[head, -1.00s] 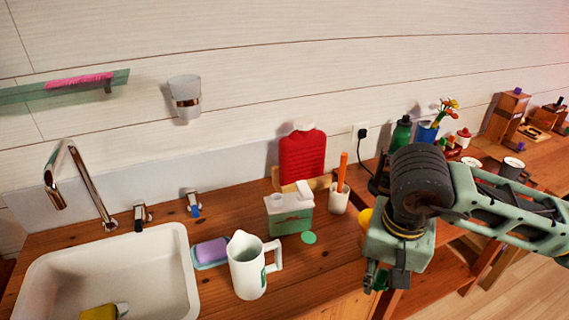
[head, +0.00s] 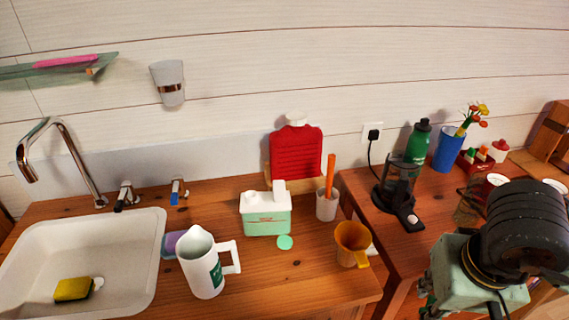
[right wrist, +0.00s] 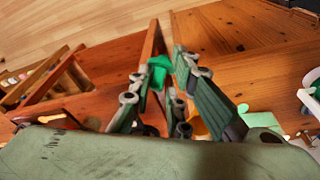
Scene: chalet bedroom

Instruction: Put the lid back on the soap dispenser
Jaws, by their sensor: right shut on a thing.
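A mint green box with a white top (head: 266,215), which looks like the soap dispenser, stands on the wooden counter. A flat mint green disc (head: 285,242) lies on the counter in front of it. My right gripper (right wrist: 160,85) is shut on a small bright green thing (right wrist: 158,72), seen between the fingers in the right wrist view; I cannot tell for certain what it is. In the head view the right gripper (head: 427,300) is at the lower right, beyond the counter's right end, its fingers mostly hidden. My left gripper is not in view.
A white jug (head: 205,265) stands left of the disc, and a yellow jug (head: 350,245) stands near the counter's right edge. A white cup with an orange stick (head: 327,204) and a red bottle (head: 296,153) are behind. The sink (head: 75,265) is at left.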

